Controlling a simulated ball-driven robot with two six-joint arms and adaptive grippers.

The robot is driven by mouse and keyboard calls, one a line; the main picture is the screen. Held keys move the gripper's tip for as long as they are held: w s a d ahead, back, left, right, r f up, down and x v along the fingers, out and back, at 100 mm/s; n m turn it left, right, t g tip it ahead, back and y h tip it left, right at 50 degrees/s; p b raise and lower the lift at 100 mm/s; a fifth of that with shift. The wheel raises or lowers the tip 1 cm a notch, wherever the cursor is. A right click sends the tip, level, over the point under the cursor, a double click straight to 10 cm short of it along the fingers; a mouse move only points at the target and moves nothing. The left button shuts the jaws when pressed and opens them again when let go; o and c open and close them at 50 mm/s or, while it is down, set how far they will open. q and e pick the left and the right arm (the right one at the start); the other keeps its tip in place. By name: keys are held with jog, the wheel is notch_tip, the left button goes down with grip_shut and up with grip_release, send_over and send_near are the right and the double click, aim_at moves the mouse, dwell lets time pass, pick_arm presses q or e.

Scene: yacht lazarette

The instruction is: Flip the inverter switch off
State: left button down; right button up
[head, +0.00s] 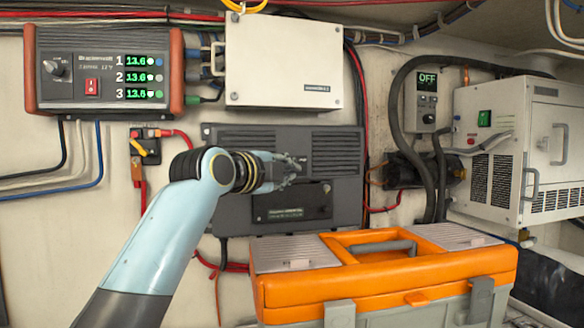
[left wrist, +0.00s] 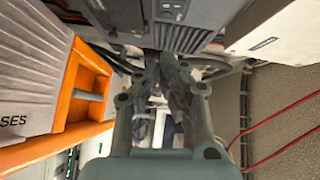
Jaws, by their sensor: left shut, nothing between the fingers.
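A dark grey finned unit (head: 230,205) is fixed to the wall in the middle of the head view and looks like the inverter. A black panel (head: 290,213) with small lettering is on its lower front. No switch on it can be made out, as my left arm covers part of its face. My left gripper (head: 293,168) is in front of the unit's middle, shut and empty; contact with it cannot be judged. In the left wrist view its fingers (left wrist: 172,68) are together, with a dark finned surface (left wrist: 185,38) beyond them. My right gripper is not in view.
An orange toolbox (head: 380,270) stands below right of my gripper. A charger (head: 80,38) with a red rocker switch (head: 91,86) is upper left. A small panel (head: 427,100) reads OFF, beside a white box (head: 510,200) with a green switch (head: 484,118). Cables hang around.

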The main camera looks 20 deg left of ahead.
pick_arm(q)
jog(key=w+a+f+p, duration=0.1)
jog(key=w+p, duration=0.1)
jog(key=w, duration=0.6)
jog(key=shift+a+p, duration=0.15)
jog(key=shift+p, duration=0.25)
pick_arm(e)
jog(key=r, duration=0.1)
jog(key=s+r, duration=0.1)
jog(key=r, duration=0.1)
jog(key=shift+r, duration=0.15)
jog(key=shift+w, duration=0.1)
pick_arm(q)
jog(key=b, duration=0.2)
jog(key=shift+w+a+f+b, duration=0.1)
jog(key=shift+w+b, duration=0.15)
jog(key=shift+b, duration=0.05)
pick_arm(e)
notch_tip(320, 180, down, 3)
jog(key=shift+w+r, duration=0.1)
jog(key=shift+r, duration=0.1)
pick_arm(q)
jog(key=shift+f, duration=0.1)
